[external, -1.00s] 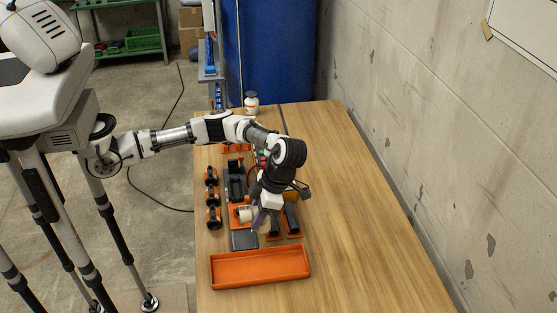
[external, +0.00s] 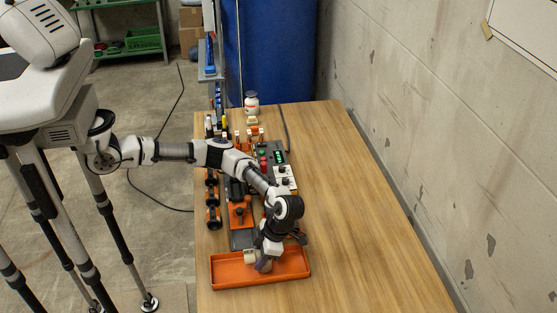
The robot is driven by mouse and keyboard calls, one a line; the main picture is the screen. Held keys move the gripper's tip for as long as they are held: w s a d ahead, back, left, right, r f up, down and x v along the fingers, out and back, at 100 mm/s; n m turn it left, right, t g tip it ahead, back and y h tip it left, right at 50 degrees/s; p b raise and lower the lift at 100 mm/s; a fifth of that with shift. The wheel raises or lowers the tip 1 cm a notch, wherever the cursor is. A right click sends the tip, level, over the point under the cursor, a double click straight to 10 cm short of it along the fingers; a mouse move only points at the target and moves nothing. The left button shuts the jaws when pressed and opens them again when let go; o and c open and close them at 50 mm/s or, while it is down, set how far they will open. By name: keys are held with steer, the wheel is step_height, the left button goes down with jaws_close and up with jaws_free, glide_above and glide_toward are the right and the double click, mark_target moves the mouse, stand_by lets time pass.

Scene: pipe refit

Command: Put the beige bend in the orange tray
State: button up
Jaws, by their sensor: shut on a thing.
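The orange tray (external: 292,277) lies at the near end of the wooden table. My gripper (external: 259,264) points down over the tray's middle. It is shut on the beige bend (external: 249,257), which shows at the left of the fingers, near the tray's back rim. The fingers and wrist hide part of the bend. I cannot tell whether the bend touches the tray floor.
Behind the tray stands an orange fixture (external: 240,213), with a row of black and orange clamps (external: 213,218) to its left. The table's right side (external: 360,220) is clear.

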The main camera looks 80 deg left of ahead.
steer(key=shift+f, duration=0.3)
steer(key=o, duration=1)
steer(key=shift+r, duration=0.1)
steer(key=b+v, duration=0.2)
steer(key=v, duration=1)
steer(key=shift+r, duration=0.1)
